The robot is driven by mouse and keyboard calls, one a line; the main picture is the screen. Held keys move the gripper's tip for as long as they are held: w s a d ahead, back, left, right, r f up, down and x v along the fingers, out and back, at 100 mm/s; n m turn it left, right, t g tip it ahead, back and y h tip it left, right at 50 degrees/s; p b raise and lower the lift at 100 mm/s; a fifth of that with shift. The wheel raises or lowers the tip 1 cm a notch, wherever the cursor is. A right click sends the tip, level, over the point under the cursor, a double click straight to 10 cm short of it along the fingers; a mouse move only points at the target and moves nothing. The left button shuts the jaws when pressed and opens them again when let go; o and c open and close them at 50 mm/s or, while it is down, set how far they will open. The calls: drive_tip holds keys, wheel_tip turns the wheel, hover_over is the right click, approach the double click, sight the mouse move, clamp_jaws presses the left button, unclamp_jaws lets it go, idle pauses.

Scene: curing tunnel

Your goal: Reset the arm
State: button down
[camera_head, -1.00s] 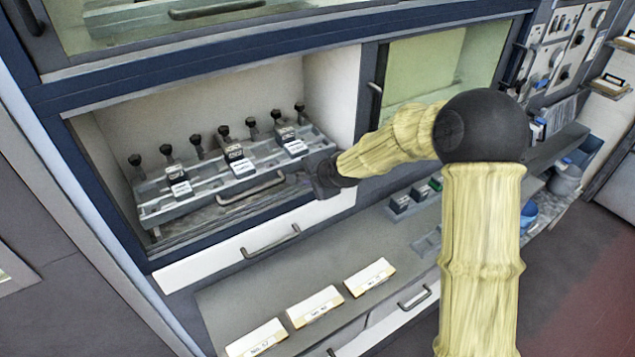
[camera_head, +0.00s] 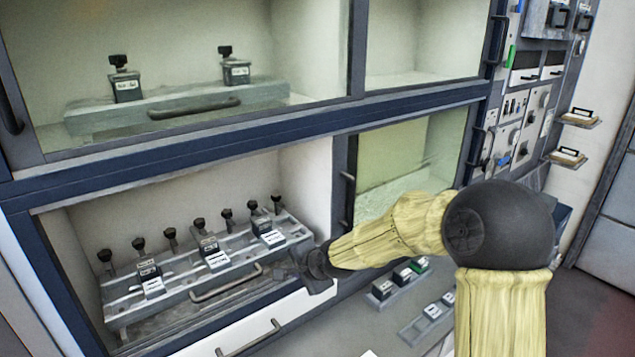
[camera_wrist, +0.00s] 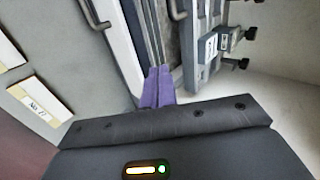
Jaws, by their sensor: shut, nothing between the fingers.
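My gripper (camera_head: 318,268) is at the end of my yellow-sleeved arm, by the right front corner of the lower left chamber. It is beside the right end of a grey rack (camera_head: 130,309) with a bar handle. In the wrist view its purple fingers (camera_wrist: 157,88) are together with nothing between them. They point toward the chamber's front sill, with the rack (camera_wrist: 193,70) to the right. In the head view the fingers are too small to make out.
The rack holds several black-knobbed, labelled blocks (camera_head: 272,237). An upper chamber holds another rack (camera_head: 180,112) with two blocks. Small blocks (camera_head: 382,290) sit on the counter below my forearm. Labelled cards (camera_wrist: 40,105) lie on the counter in the wrist view. Open floor lies at right.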

drive_tip(key=s+d+f+n+g+h, duration=0.1)
drive_tip(key=s+d+n, duration=0.4)
drive_tip(key=s+d, duration=0.6)
drive_tip(key=s+d+f+n+g+h, duration=0.2)
drive_tip(key=s+d+n+g+h, duration=0.1)
drive_tip(key=s+d, duration=0.8)
drive_tip(key=shift+s+d+n+g+h, duration=0.3)
drive_tip(key=shift+s+d+n+h, duration=0.1)
drive_tip(key=shift+s+n+h, duration=0.45)
drive_tip(key=shift+w+f, duration=0.1)
